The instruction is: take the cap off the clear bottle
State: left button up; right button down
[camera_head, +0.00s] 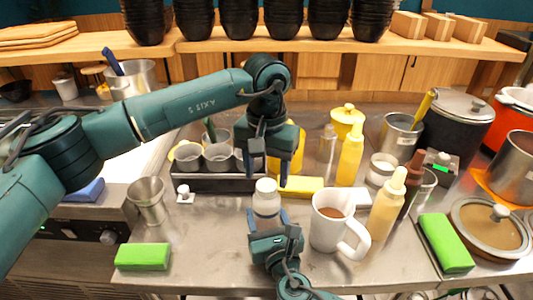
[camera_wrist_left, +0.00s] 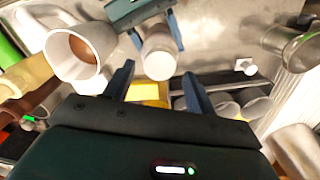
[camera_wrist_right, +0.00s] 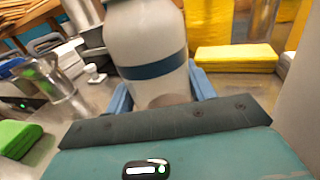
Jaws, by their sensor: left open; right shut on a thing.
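The bottle (camera_head: 266,205) stands upright on the counter at the middle front, its white cap (camera_head: 266,186) on top. It looks pale and whitish, and a dark blue band crosses its body in the right wrist view (camera_wrist_right: 150,35). My right gripper (camera_head: 268,222) is shut around the lower body of the bottle from the front. My left gripper (camera_head: 266,172) is open and points down just above the cap. In the left wrist view the cap (camera_wrist_left: 158,65) shows just beyond the gap between the open fingers. The fingers appear apart from the cap.
A white mug (camera_head: 325,228) stands close right of the bottle, with a yellow squeeze bottle (camera_head: 386,205) beyond it. Behind are a yellow sponge (camera_head: 301,187) and a dark rack of metal cups (camera_head: 215,183). A metal cup (camera_head: 149,202) and green sponge (camera_head: 143,257) are left.

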aim_at(266, 187)
pick_arm(q)
jog(key=shift+f, duration=1.2)
jog(key=shift+c, duration=0.6)
